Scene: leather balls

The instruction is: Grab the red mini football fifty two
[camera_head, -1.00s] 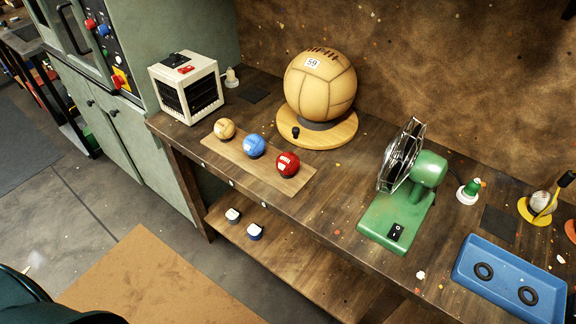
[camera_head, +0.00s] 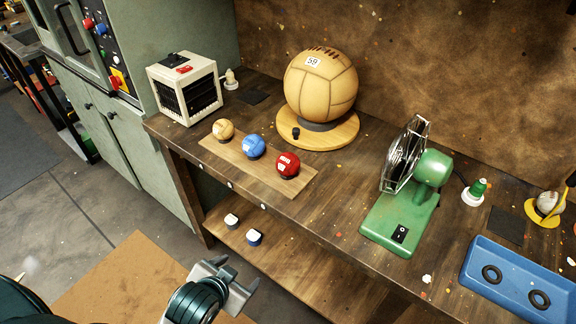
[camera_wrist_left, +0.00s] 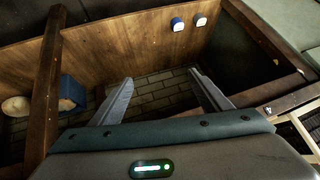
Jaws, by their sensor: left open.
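The red mini football (camera_head: 287,164) sits at the right end of a thin wooden board (camera_head: 214,152) on the workbench. A blue mini ball (camera_head: 253,146) and a tan mini ball (camera_head: 223,130) stand to its left on the same board. My left gripper (camera_head: 228,272) shows at the bottom of the head view, in front of the bench and lower in the picture than the red ball. In the left wrist view its two fingers (camera_wrist_left: 160,100) are spread with nothing between them. The red ball is not in the wrist view. My right gripper is not in view.
A large tan ball (camera_head: 320,84) on a round wooden stand (camera_head: 338,141) is behind the board. A beige heater (camera_head: 185,88) stands left, a green fan (camera_head: 412,190) and blue tray (camera_head: 510,285) right. Two small white-topped items (camera_head: 232,220) are on the lower shelf (camera_head: 300,275).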

